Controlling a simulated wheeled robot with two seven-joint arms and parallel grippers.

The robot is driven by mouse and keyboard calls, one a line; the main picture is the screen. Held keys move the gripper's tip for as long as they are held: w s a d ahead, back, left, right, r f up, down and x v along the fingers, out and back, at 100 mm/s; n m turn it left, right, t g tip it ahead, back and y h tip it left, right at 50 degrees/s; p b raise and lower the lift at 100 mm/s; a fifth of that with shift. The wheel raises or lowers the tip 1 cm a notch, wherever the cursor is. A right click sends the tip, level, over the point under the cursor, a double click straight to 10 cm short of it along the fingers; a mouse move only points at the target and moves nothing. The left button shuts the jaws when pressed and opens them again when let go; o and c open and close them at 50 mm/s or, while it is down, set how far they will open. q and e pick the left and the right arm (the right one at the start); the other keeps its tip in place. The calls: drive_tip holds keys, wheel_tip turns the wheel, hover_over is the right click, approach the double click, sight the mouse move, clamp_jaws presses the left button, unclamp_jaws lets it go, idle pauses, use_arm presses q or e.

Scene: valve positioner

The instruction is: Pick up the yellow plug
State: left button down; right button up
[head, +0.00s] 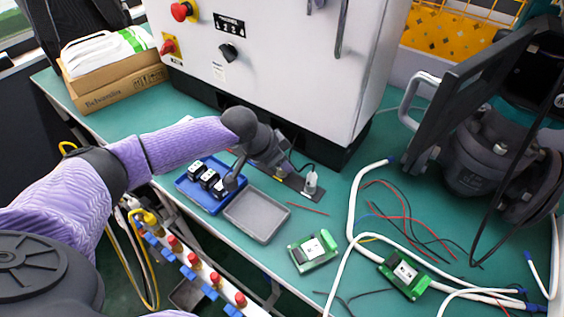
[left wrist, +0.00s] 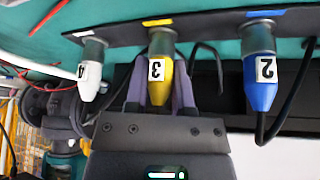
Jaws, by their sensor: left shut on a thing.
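The yellow plug (left wrist: 158,82), labelled 3, sits in a grey socket on a dark strip (left wrist: 200,30) in the left wrist view. My left gripper (left wrist: 158,96) has a finger on each side of the plug and is shut on it. In the head view the left gripper (head: 284,172) reaches down to the strip and mostly hides the plug. My right gripper is not in view.
A white plug (left wrist: 92,75) labelled 4 and a blue plug (left wrist: 260,85) labelled 2 flank the yellow one. A grey tray (head: 257,214) and a blue tray (head: 187,192) lie nearby. A white cabinet (head: 290,80) stands behind; cables (head: 352,215) lie right.

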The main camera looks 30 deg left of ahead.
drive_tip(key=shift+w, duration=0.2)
use_arm(q)
wheel_tip(320, 180, up, 10)
drive_tip(key=p, duration=0.4)
drive_tip(key=shift+f, duration=0.15)
drive_tip(key=shift+r, duration=0.25)
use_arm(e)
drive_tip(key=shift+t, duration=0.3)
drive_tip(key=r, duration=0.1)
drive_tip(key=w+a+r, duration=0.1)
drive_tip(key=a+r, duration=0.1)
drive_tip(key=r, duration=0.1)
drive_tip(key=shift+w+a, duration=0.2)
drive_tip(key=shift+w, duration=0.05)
use_arm(q)
drive_tip(key=shift+c, duration=1.4)
unclamp_jaws()
drive_tip(key=shift+f, duration=0.1)
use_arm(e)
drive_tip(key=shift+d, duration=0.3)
